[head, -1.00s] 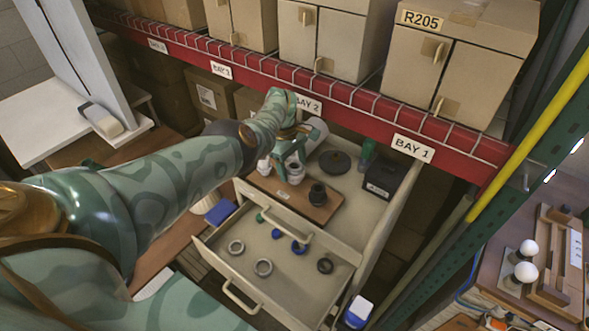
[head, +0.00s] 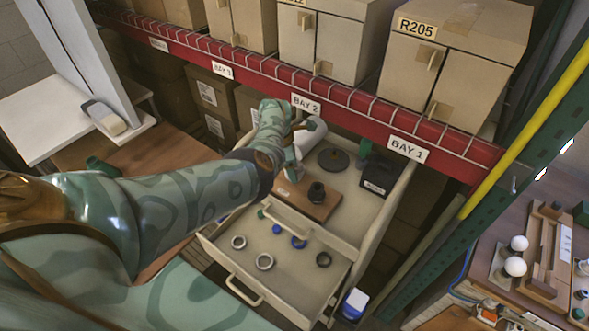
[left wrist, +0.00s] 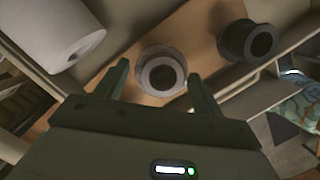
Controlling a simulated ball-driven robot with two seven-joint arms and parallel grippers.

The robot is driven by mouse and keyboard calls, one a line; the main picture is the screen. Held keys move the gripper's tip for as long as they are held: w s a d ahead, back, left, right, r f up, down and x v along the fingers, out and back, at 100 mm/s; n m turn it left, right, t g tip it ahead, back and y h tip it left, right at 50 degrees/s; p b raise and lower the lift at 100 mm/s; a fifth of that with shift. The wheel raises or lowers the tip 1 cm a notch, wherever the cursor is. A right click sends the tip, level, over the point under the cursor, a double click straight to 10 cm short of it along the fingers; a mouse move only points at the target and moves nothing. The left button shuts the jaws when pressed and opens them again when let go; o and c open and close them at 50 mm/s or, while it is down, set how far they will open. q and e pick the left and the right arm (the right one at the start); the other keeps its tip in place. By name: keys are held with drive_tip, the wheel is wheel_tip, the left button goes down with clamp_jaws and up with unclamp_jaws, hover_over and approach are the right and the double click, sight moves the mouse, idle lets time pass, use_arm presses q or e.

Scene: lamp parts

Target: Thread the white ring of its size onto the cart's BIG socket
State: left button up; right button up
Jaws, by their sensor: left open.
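In the left wrist view, a white ring (left wrist: 144,62) sits around a grey socket (left wrist: 163,75) with a dark hole, on the cart's brown board (left wrist: 192,30). How far down the ring sits is unclear. In the head view my left gripper (head: 291,165) is over the board and largely hides the ring. My right gripper is not in view.
A white roll (head: 310,135), dark disc (head: 333,159) and black box (head: 380,177) stand behind. The red shelf beam (head: 350,118) is close by.

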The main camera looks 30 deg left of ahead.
use_arm(q)
drive_tip(key=c, duration=1.1)
drive_tip(key=m, duration=0.2)
drive_tip(key=m+b, duration=0.1)
drive_tip(key=m, duration=0.1)
drive_tip(key=shift+w+a+f+g, duration=0.1)
drive_tip(key=shift+w+g, duration=0.05)
drive_tip(key=shift+g, duration=0.25)
drive_tip(key=shift+w+m+b, duration=0.1)
drive_tip(key=shift+m+b, duration=0.6)
drive_tip(key=shift+m, duration=0.5)
drive_tip(key=shift+m+g, duration=0.3)
drive_tip(key=shift+w+m+g+b, duration=0.15)
drive_tip(key=shift+m+g+b, duration=0.15)
drive_tip(key=shift+m+b, duration=1)
drive_tip(key=o, duration=1.4)
drive_tip(key=shift+m, duration=0.3)
